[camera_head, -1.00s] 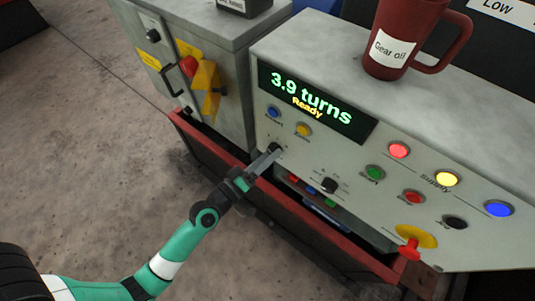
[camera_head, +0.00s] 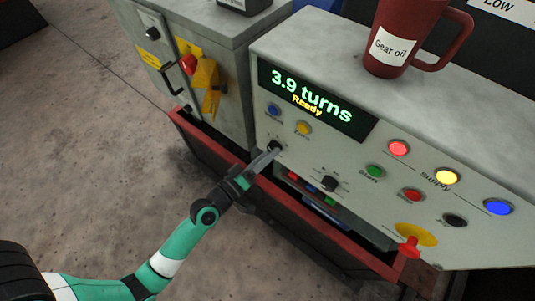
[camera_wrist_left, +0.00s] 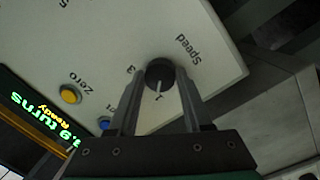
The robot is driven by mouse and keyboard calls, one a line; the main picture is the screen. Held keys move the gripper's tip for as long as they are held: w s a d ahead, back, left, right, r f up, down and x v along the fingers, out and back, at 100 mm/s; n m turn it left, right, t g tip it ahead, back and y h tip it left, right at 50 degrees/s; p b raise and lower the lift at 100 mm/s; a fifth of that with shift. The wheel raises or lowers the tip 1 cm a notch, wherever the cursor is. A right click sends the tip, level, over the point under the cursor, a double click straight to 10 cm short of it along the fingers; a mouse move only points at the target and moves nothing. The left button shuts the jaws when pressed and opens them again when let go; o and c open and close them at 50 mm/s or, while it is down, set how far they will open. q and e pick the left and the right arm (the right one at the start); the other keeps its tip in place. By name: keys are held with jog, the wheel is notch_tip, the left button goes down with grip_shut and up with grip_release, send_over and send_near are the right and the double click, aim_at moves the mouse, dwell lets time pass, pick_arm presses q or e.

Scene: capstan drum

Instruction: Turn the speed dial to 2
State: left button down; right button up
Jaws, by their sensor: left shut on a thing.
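The speed dial (camera_wrist_left: 160,73) is a round black knob on the pale panel, with the word "Speed" printed beside it in the left wrist view. A white pointer line on it runs toward the bottom of that view. A "3" shows to its left. The dial also shows in the head view (camera_head: 275,146), partly covered by my fingertips. My left gripper (camera_head: 269,155) is shut on the dial, with one finger on each side of it in the wrist view (camera_wrist_left: 158,88). My right gripper is not in view.
A display (camera_head: 312,100) reads "3.9 turns" and "Ready". Blue and yellow buttons (camera_head: 303,129) sit close to the dial. Another black knob (camera_head: 329,184) and several coloured buttons lie to the right. A red mug (camera_head: 405,38) stands on top. A red rail (camera_head: 310,235) runs below.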

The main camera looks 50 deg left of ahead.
pick_arm(q)
jog(key=shift+m, duration=0.3)
jog(key=shift+m+g+p, duration=0.5)
jog(key=shift+m+p, duration=0.25)
jog(key=shift+m, duration=3.05)
jog(key=shift+c, duration=1.7)
grip_release()
jog(key=shift+s, duration=0.1)
